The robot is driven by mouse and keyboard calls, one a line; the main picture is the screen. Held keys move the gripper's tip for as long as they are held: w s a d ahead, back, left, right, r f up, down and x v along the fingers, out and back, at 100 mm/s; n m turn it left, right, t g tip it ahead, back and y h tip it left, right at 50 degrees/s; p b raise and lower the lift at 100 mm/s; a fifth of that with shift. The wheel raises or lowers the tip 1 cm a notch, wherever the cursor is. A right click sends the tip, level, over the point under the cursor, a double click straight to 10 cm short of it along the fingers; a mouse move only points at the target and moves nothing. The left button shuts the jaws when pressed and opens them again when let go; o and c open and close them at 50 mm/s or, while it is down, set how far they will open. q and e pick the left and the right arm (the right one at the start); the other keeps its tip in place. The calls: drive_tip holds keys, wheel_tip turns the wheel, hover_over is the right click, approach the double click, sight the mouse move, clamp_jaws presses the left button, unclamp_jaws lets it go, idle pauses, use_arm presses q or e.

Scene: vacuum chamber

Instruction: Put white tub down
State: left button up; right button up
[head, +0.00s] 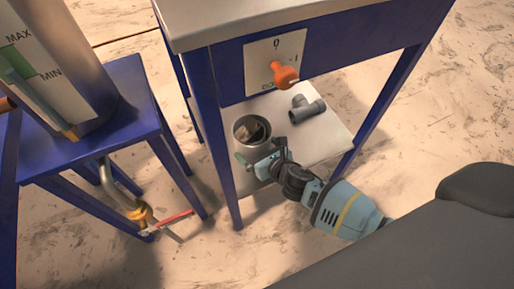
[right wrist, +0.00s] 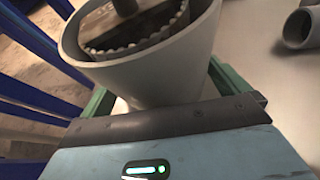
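The white tub (head: 242,140), pale grey in this light, stands upright at the lower shelf (head: 325,140) of the blue-legged table. I cannot tell whether its base touches the shelf. It also fills the top of the right wrist view (right wrist: 150,80), with a dark toothed part and a shaft inside. My right gripper (head: 257,155) reaches in from the lower right. Its green fingers lie on both sides of the tub, close against its wall, and look shut on it. The tub's base is partly hidden by the gripper. My left gripper is not in view.
A grey pipe tee (head: 307,109) lies on the shelf right of the tub. An orange valve handle (head: 285,74) sticks out above. Blue table legs (head: 215,150) stand close at the left. A metal tank (head: 65,50) stands on a blue stand with piping below.

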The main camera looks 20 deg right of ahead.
drive_tip(key=shift+s+r, duration=0.2)
drive_tip(key=shift+r, duration=0.1)
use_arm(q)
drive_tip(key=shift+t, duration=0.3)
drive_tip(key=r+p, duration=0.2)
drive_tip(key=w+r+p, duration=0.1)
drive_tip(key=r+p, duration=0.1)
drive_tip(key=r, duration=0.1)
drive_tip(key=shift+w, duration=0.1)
use_arm(e)
drive_tip(key=v, duration=1.1)
drive_tip(key=shift+s+r, duration=0.2)
drive_tip(key=shift+s, duration=0.05)
use_arm(q)
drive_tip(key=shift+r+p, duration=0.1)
drive_tip(key=shift+p, duration=0.25)
use_arm(e)
drive_tip(key=shift+d, duration=0.1)
